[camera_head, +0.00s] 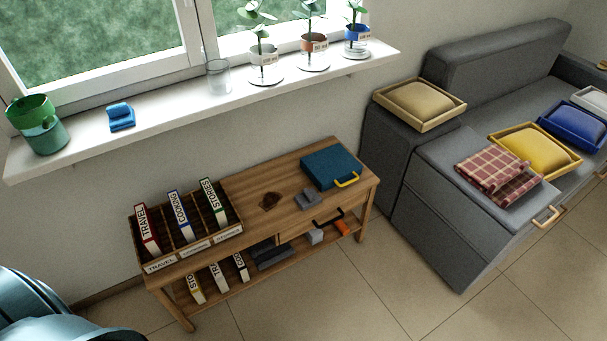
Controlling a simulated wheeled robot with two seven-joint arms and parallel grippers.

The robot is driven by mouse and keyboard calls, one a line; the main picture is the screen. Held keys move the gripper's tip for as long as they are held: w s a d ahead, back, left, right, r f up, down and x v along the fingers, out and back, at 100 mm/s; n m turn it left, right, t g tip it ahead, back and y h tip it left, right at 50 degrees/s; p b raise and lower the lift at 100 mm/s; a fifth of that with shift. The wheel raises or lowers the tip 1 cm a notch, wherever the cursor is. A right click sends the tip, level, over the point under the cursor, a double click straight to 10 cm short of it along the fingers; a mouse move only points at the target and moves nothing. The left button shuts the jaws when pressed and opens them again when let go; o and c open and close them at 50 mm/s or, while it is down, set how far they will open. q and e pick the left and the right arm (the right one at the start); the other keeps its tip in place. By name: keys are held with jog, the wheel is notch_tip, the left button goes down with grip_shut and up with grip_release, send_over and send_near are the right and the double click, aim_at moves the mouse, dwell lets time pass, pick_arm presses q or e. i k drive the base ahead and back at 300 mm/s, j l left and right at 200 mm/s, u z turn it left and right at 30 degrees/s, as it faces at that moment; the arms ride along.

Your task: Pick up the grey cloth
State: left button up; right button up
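A small folded grey cloth (307,198) lies on top of the wooden table (258,188), right of the middle. Nothing covers the cloth from above. Neither of my grippers shows in the head view.
A book rack (237,226) fills the table's left end. Books, dark items and small blocks are on the lower shelf. A grey sofa (423,215) stands right; floor in front is clear.

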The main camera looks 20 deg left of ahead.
aim_at(309, 199)
jog(key=i+l+u, duration=0.2)
jog(key=i, duration=0.2)
jog(key=i+l+u, duration=0.2)
jog(key=i, duration=0.15)
jog(key=i+l+u, duration=0.2)
jog(key=i, duration=0.15)
jog(key=i+j, duration=0.05)
jog(key=j, duration=0.05)
